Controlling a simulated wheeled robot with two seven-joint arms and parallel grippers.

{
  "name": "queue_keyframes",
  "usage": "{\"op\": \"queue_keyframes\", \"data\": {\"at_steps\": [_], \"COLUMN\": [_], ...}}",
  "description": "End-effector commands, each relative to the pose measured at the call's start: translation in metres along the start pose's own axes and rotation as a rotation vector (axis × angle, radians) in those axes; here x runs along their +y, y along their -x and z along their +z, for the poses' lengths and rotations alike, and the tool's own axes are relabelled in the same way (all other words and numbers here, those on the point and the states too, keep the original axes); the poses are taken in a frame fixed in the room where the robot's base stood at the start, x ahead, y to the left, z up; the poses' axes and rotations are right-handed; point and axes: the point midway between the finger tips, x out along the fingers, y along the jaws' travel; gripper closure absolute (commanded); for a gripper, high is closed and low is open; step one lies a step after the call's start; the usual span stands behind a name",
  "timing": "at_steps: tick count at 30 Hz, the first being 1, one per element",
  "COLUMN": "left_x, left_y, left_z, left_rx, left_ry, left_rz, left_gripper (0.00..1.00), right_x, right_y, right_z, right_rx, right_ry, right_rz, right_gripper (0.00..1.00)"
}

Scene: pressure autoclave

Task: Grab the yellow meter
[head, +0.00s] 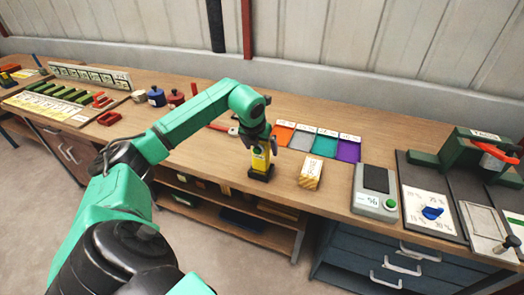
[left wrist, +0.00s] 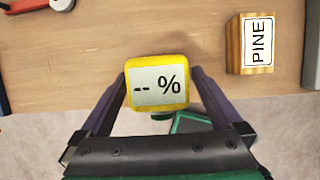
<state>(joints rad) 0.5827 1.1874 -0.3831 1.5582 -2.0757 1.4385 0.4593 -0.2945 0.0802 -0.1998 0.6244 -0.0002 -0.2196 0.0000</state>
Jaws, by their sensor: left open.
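The yellow meter (head: 259,161) stands upright in a dark base (head: 260,174) near the front edge of the wooden bench. My left gripper (head: 258,146) is over the meter's upper part. In the left wrist view its two fingers (left wrist: 159,88) are open, one on each side of the meter; whether they touch it I cannot tell. My right gripper is not in view.
A wooden block labelled PINE (left wrist: 251,44) stands right of the meter; it also shows in the head view (head: 310,172). Coloured cards (head: 325,142) lie behind. A grey percent device (head: 375,190) and a dial panel (head: 430,212) are farther right.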

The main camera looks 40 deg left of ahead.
Motion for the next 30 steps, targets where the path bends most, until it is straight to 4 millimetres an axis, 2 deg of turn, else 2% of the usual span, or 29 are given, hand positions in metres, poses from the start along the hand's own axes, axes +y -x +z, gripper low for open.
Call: {"op": "queue_keyframes", "data": {"at_steps": [1, 4, 9, 11, 12, 17, 18, 26, 30], "left_x": [-0.001, -0.001, 0.000, 0.000, 0.000, 0.000, 0.000, 0.000, 0.000], "left_y": [-0.005, -0.016, -0.018, -0.018, -0.018, -0.017, -0.017, -0.015, -0.005], "left_z": [0.001, 0.001, 0.000, 0.000, 0.000, 0.001, 0.001, 0.002, 0.007], "left_rx": [0.004, 0.001, -0.001, -0.001, -0.001, -0.001, -0.001, -0.003, -0.006], "left_ry": [0.003, 0.001, 0.000, 0.000, 0.001, 0.001, 0.001, 0.001, 0.001], "left_rz": [-0.003, -0.001, -0.001, -0.001, -0.001, -0.002, -0.002, -0.002, -0.002], "left_gripper": [0.00, 0.00, 0.00, 0.19, 0.34, 0.96, 1.00, 1.00, 1.00], "right_x": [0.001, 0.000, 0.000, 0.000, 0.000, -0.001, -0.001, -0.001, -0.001], "right_y": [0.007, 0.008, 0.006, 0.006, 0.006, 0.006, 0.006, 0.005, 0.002], "right_z": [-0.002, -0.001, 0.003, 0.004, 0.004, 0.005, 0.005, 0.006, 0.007], "right_rx": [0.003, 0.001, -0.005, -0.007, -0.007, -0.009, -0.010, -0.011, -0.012], "right_ry": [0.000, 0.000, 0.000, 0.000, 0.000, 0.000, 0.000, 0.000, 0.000], "right_rz": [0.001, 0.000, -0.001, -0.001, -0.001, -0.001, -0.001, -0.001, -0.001], "right_gripper": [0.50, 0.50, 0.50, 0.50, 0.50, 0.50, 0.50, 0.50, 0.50]}}
